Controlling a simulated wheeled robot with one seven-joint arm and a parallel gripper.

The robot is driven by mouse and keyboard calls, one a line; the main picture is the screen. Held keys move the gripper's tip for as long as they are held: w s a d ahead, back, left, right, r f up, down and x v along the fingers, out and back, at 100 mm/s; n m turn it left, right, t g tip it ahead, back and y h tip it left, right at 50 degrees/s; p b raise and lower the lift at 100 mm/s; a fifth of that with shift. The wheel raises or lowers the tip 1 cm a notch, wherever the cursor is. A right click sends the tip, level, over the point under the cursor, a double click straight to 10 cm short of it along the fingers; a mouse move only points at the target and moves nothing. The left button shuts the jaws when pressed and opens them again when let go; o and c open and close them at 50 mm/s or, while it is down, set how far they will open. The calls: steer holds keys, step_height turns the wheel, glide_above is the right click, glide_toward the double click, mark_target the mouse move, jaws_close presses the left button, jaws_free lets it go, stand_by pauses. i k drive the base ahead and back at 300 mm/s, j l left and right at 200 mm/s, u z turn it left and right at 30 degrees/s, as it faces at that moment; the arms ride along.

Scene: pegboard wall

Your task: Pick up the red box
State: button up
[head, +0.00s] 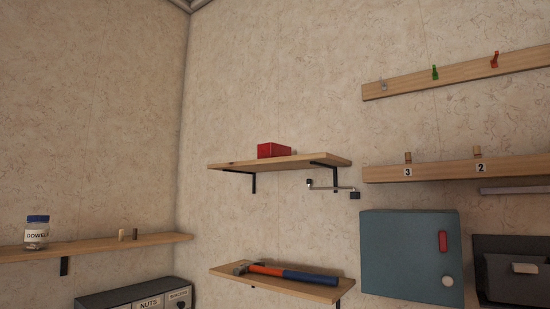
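The red box (273,150) is a small block resting on the upper wooden shelf (315,160) in the head view, left of the shelf's middle. A small pale object (294,153) seems to sit just right of it, too small to make out. My gripper is not in view, so I cannot see whether it is open or shut.
A lower shelf (325,291) holds a hammer (285,271). A metal bar (330,187) juts from the wall below the upper shelf. A blue-grey cabinet (405,255) and peg rails (450,76) are at right. A left shelf (80,248) holds a jar (37,236).

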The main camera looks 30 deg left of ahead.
mark_target(269, 150)
steer(key=i+j+u, duration=0.1)
steer(key=u, duration=1)
steer(key=i+l, duration=0.05)
